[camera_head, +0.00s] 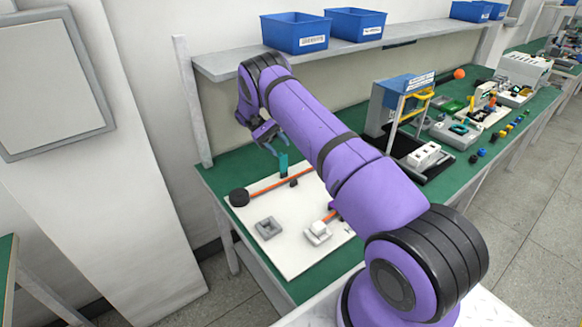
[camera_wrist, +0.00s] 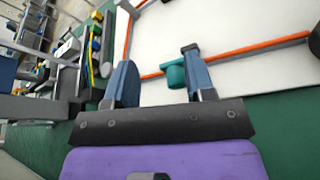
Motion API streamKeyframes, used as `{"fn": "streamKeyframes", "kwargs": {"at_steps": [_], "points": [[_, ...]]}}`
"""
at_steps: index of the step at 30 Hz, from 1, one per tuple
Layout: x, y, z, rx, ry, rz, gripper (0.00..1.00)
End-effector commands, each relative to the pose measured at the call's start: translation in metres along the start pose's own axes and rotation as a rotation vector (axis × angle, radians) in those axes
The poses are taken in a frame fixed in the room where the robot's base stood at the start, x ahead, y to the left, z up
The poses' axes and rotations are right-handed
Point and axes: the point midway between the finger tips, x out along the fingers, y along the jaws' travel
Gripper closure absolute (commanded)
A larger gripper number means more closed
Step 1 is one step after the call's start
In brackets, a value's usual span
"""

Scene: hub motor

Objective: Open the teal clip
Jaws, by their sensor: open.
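The teal clip (camera_head: 283,164) stands upright on the white board (camera_head: 290,240), over the orange cable (camera_head: 265,188). My gripper (camera_head: 272,146) is just above the clip's top and to its left in the head view. In the wrist view my gripper (camera_wrist: 160,68) has its two blue-grey fingers spread apart. The teal clip (camera_wrist: 176,75) shows between them there, close to the right finger. Whether that finger touches it I cannot tell. The orange cable (camera_wrist: 270,47) passes beyond the fingers in the wrist view.
A black round piece (camera_head: 239,197) sits at the cable's left end. A grey square block (camera_head: 268,228) and a white block (camera_head: 318,231) stand on the board. A blue-topped frame (camera_head: 405,88) and several parts stand on the green bench to the right. A shelf with blue bins (camera_head: 295,32) is behind.

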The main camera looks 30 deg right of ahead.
Motion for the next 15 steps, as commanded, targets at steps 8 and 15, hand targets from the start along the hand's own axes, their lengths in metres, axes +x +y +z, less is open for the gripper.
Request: {"fn": "streamKeyframes", "kwargs": {"at_steps": [8, 15], "points": [[0.034, -0.011, 0.02, -0.003, -0.006, 0.002, 0.51], [0.066, -0.02, 0.04, -0.003, -0.006, 0.001, 0.51]]}}
